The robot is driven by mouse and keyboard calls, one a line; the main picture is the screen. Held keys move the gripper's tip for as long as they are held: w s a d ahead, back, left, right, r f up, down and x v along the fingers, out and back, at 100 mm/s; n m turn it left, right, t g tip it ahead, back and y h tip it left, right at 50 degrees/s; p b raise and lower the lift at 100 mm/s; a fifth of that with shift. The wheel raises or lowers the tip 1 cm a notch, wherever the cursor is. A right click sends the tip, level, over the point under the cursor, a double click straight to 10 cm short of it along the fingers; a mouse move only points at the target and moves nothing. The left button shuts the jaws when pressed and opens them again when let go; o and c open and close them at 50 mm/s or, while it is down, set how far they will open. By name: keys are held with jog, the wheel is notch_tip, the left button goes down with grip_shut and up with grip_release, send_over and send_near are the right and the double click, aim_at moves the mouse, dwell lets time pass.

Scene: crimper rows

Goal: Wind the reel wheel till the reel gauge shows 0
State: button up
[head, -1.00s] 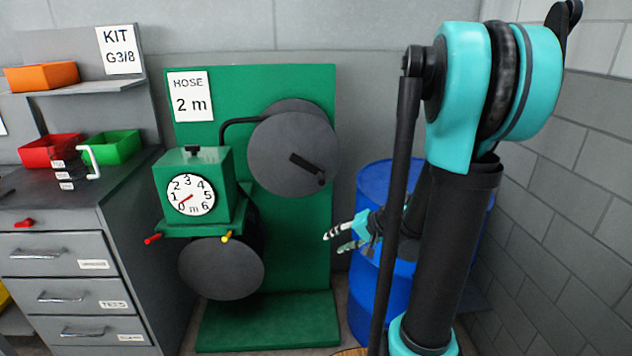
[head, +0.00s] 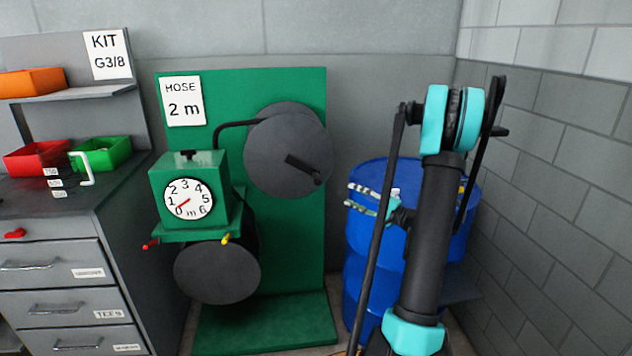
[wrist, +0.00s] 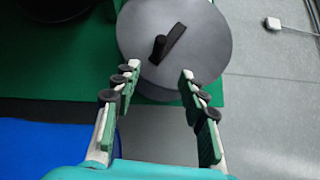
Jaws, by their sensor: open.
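The reel wheel (head: 265,150) is a dark grey disc with a black crank bar and knob (head: 318,179), in front of the green panel. The reel gauge (head: 188,199) is a white dial on a green box, with its red needle pointing lower left, between 0 and 1. My gripper (head: 348,197) is in front of the blue barrel, right of the wheel and lower than its knob. In the wrist view my gripper (wrist: 158,72) is open and empty, fingers either side of the wheel's (wrist: 172,75) lower part. The knob (wrist: 159,44) shows beyond the fingertips; no contact is visible.
A second grey disc (head: 217,272) sits below the gauge box. Red and yellow pegs (head: 226,239) stick out under the box. A blue barrel (head: 455,225) stands right of the panel. A drawer cabinet (head: 60,285) stands at left. A brick wall closes the right side.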

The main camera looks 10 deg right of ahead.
aim_at(317, 179)
jog(key=x, duration=1.6)
jog(key=shift+r, duration=0.1)
grip_shut()
